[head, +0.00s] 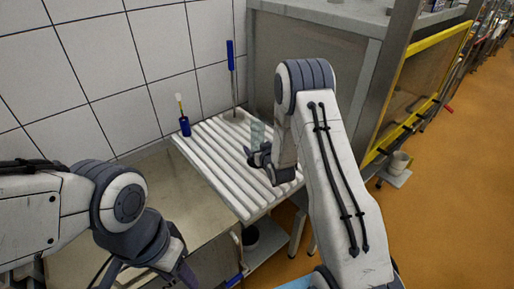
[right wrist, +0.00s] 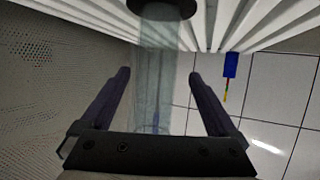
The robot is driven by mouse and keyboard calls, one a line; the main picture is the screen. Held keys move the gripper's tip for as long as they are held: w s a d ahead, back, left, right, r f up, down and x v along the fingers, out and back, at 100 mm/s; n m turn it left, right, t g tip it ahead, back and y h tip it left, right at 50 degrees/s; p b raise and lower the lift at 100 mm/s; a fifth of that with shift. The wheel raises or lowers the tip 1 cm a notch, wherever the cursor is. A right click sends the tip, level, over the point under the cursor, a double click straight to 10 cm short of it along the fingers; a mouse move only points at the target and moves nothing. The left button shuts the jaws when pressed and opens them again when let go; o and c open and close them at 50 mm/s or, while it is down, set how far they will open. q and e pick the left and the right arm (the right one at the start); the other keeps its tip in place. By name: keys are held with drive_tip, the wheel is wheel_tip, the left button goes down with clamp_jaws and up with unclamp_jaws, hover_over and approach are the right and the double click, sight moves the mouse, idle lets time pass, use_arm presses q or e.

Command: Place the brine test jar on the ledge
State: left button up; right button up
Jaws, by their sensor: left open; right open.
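The brine test jar looks like a clear, pale, tall cylinder (head: 257,133) standing upright on the white slatted board. In the right wrist view the jar (right wrist: 157,75) lies between my right gripper's fingers, with a gap on both sides; a dark round piece covers its end by the slats. My right gripper (head: 259,156) is open at the jar, partly hidden by my right arm. My left gripper (head: 184,268) shows only in part at the bottom left of the head view, away from the jar. I cannot tell which surface is the ledge.
The white slatted board (head: 205,160) also holds a small blue pot with a brush (head: 184,125) and a blue-handled rod (head: 231,65). A grey cabinet (head: 335,45) stands close behind on the right. A bare metal surface (head: 160,185) lies left.

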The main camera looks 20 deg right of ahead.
sight(255, 141)
drive_tip(key=x, duration=0.1)
drive_tip(key=p+x, duration=0.1)
drive_tip(key=x, duration=0.2)
drive_tip(key=shift+w+d+r+p, duration=0.1)
drive_tip(key=shift+d+r+p, duration=0.2)
drive_tip(key=shift+r+p, duration=0.1)
drive_tip(key=shift+w+f, duration=0.35)
drive_tip(key=shift+w, duration=0.25)
drive_tip(key=shift+c, duration=0.3)
clamp_jaws()
